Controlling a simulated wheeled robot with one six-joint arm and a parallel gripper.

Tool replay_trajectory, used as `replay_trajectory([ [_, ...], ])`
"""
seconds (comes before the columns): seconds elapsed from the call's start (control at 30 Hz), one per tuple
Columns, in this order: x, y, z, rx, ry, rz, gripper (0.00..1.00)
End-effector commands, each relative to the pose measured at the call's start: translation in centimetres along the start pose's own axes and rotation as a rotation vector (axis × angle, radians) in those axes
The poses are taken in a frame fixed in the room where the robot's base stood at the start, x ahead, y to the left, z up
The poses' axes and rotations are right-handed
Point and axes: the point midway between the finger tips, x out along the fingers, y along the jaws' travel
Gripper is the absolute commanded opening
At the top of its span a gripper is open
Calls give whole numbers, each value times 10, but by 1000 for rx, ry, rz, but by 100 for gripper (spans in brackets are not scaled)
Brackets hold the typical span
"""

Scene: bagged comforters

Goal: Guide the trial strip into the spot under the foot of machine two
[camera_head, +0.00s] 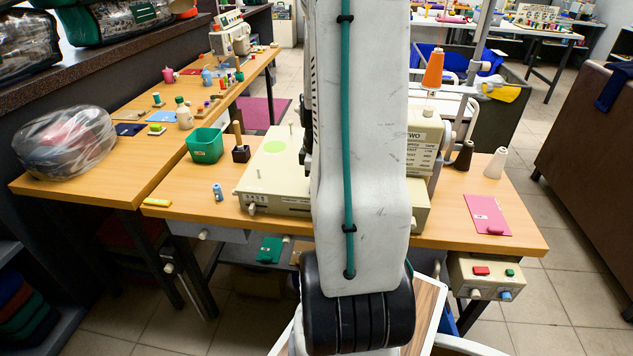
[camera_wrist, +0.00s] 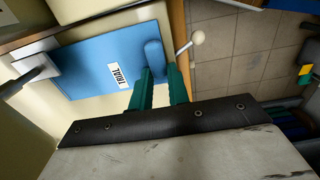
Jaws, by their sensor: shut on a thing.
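The trial strip (camera_wrist: 90,72) is a flat blue piece with a white TRIAL label and a raised blue tab (camera_wrist: 153,55) at its near end. My gripper (camera_wrist: 160,72) has green fingers and is shut on this tab. The strip lies over the cream machine bed. Its far edge is beside the metal foot (camera_wrist: 42,72) at the left of the wrist view; I cannot tell whether it is under the foot. Machine two (camera_head: 424,140), cream and marked TWO, stands on the table in the head view, where my arm hides its middle, the strip and my gripper.
A white-knobbed lever (camera_wrist: 198,37) is beside the strip. On the wooden table (camera_head: 190,198) are a green bin (camera_head: 205,146), a pink card (camera_head: 487,215), and dark and white cones (camera_head: 496,163). A control box (camera_head: 487,276) hangs below the right edge. Tiled floor is open at right.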

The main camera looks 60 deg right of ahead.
Motion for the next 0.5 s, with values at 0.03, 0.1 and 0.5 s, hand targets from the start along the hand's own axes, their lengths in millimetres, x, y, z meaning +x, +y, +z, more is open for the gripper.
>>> replay_trajectory([
  [0.03,0,0,0,0,0,0,0],
  [0.1,1,0,0,0,0,0,0],
  [0.5,3,0,0,0,0,0,43],
])
